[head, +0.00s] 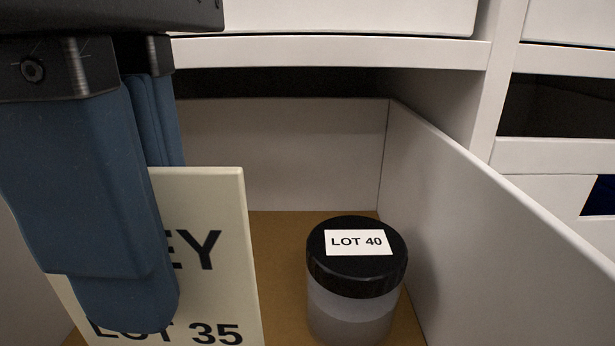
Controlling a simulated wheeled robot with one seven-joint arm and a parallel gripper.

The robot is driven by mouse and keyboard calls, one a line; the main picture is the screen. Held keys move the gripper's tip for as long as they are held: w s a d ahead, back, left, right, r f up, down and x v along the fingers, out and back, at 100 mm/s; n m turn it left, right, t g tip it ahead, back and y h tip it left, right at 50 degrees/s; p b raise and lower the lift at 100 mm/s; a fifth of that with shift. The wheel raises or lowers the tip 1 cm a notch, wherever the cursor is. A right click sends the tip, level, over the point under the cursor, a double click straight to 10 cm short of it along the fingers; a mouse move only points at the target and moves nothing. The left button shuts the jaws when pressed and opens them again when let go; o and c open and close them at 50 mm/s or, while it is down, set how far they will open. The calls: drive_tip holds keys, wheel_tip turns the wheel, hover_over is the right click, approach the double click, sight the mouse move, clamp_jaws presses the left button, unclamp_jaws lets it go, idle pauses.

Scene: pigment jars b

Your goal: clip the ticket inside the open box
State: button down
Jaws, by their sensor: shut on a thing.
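My gripper (150,200) fills the left of the head view, its blue fingers shut on a cream ticket (225,285). The ticket is upright and faces me. Its print shows "EY" above and "LOT 35" below; the rest is hidden behind the fingers. The open box (480,190) is a white-walled drawer with a brown floor. The ticket is at the left of it, in front of part of its floor; its lower edge is out of frame. I cannot tell whether the ticket touches the box. No clip can be made out.
A jar (350,310) with a black lid labelled "LOT 40" stands on the box floor, right of the ticket. A white cabinet frame (330,50) crosses above the box's back. Brown floor behind the ticket and jar is clear.

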drive_tip(key=c, duration=1.2)
unclamp_jaws()
drive_tip(key=shift+r+p, duration=1.6)
drive_tip(key=shift+r, duration=1.4)
